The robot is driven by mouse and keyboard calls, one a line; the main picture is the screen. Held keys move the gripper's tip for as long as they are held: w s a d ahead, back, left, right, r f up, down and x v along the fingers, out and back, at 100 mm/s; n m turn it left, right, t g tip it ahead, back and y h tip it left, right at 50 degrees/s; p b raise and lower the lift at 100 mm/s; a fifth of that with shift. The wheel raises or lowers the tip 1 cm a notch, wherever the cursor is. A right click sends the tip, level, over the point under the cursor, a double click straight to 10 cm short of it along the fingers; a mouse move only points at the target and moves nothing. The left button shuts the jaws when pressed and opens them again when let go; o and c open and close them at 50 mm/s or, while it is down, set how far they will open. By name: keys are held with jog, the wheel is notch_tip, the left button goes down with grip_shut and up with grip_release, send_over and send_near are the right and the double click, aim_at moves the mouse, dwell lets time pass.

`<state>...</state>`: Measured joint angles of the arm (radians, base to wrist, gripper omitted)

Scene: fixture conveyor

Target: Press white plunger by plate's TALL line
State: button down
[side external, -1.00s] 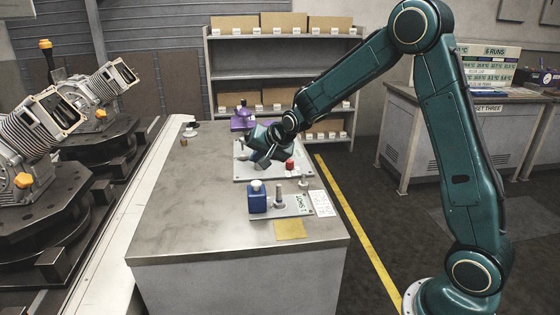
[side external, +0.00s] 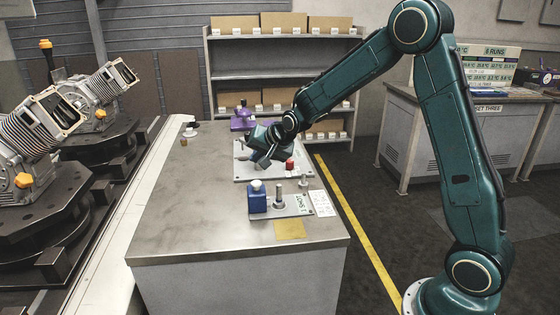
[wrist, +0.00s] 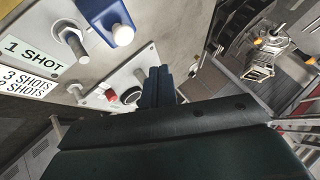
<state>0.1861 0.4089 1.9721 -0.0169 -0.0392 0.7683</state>
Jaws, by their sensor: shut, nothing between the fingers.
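The blue block with a white top (side external: 257,187), likely the white plunger, stands on the front metal plate (side external: 296,208), which bears a "1 SHOT" label. It also shows in the wrist view (wrist: 122,34), with the white top towards me. A metal post (side external: 279,196) stands beside it. My gripper (side external: 258,160) is shut and empty, over the rear plate (side external: 245,179), behind the blue block. In the wrist view the closed fingers (wrist: 159,84) are beside a dark-ringed round part (wrist: 131,95) on that plate; I cannot tell whether they touch. I cannot read a TALL line.
A red knob (side external: 290,165) is on the rear plate, right of my gripper. A shots card (side external: 322,203) and a yellow pad (side external: 290,229) lie near the bench's right front. A purple device (side external: 242,119) stands behind. The left bench top is mostly clear.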

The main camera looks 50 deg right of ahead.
aim_at(259, 184)
notch_tip(259, 184, up, 4)
jog(key=shift+f, duration=0.1)
dwell(0.4)
jog(key=shift+f, duration=0.2)
jog(key=shift+f, duration=4.2)
jog(key=shift+f, duration=1.05)
dwell(0.3)
jog(key=shift+r, duration=0.15)
dwell(0.3)
jog(key=shift+r, duration=0.85)
jog(key=shift+r, duration=0.1)
